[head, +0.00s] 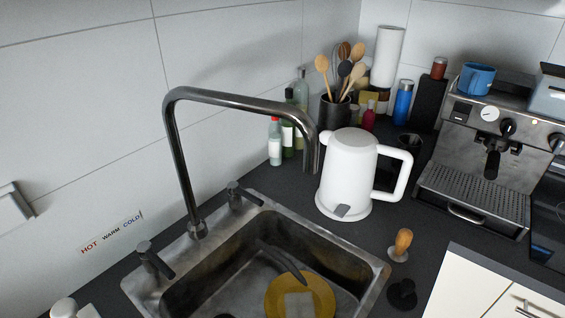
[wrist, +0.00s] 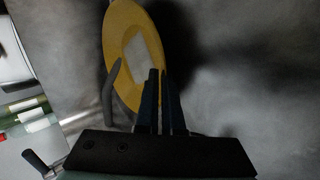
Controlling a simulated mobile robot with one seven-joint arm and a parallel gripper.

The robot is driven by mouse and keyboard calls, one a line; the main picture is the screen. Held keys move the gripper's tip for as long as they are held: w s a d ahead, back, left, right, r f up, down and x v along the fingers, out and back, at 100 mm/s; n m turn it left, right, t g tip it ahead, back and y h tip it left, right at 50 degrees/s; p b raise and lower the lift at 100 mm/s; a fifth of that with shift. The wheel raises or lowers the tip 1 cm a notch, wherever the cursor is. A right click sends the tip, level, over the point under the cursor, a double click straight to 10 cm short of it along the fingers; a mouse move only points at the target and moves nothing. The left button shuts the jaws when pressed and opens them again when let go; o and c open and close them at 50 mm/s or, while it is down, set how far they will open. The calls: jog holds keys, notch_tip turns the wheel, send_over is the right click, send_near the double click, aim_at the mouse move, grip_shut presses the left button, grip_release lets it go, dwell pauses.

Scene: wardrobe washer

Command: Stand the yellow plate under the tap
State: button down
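The yellow plate (head: 275,298) is in the sink basin (head: 222,268), cut off by the bottom of the head view. A pale patch shows on its face. In the wrist view the plate (wrist: 118,40) is seen at a slant, beyond my gripper (wrist: 163,80). My two dark fingers are close together, with a narrow gap beside the plate's right edge. Whether the rim is between them is unclear. My gripper is out of the head view. The dark metal tap (head: 235,102) arches over the basin, its outlet above and behind the plate.
A dark grey curved object (head: 283,262) lies in the basin beside the plate. It also shows in the wrist view (wrist: 110,90). Two tap handles (head: 152,259) flank the tap's base. A white kettle (head: 345,175) stands close to the sink's far right corner, with bottles (head: 274,145) behind.

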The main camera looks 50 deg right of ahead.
jog(key=shift+f+b, duration=0.4)
jog(key=shift+f, duration=0.1)
